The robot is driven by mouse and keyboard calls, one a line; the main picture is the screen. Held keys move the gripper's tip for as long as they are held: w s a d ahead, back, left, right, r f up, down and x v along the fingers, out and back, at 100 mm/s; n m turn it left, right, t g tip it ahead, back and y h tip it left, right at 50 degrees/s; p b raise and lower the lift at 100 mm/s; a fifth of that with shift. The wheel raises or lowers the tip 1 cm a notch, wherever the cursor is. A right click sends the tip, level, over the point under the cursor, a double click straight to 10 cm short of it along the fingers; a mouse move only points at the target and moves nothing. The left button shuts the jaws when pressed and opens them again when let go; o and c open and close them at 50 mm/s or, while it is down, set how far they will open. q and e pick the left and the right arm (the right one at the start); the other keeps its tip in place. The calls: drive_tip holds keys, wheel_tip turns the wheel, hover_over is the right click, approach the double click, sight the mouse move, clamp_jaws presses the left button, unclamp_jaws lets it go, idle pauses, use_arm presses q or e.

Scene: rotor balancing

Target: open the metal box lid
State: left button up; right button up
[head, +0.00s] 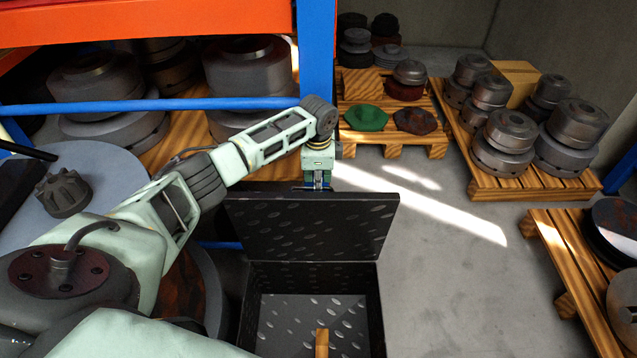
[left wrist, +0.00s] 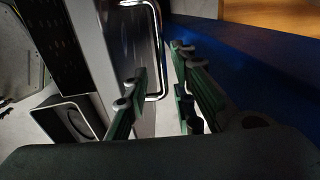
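The dark metal box (head: 376,315) stands on the floor at the lower middle of the head view. Its lid (head: 310,228) is raised, leaning up at the back, and the inside of the box shows. My left gripper (head: 318,186) is at the lid's top edge, pointing down, its fingers partly hidden behind the lid. In the left wrist view its two green fingers (left wrist: 164,70) are apart. A shiny bent metal handle (left wrist: 158,50) lies between them, with no clear grip on it. My right gripper is in neither view.
A wooden piece (head: 321,343) shows inside the box. A blue post (head: 316,50) and orange-blue shelving with metal rotors stand behind and left. Pallets (head: 500,183) of rotors stand at the right. Bare floor (head: 440,270) lies right of the box.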

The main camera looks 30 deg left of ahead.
use_arm(q)
drive_tip(key=shift+w+f, duration=0.1)
drive_tip(key=shift+f, duration=0.5)
clamp_jaws()
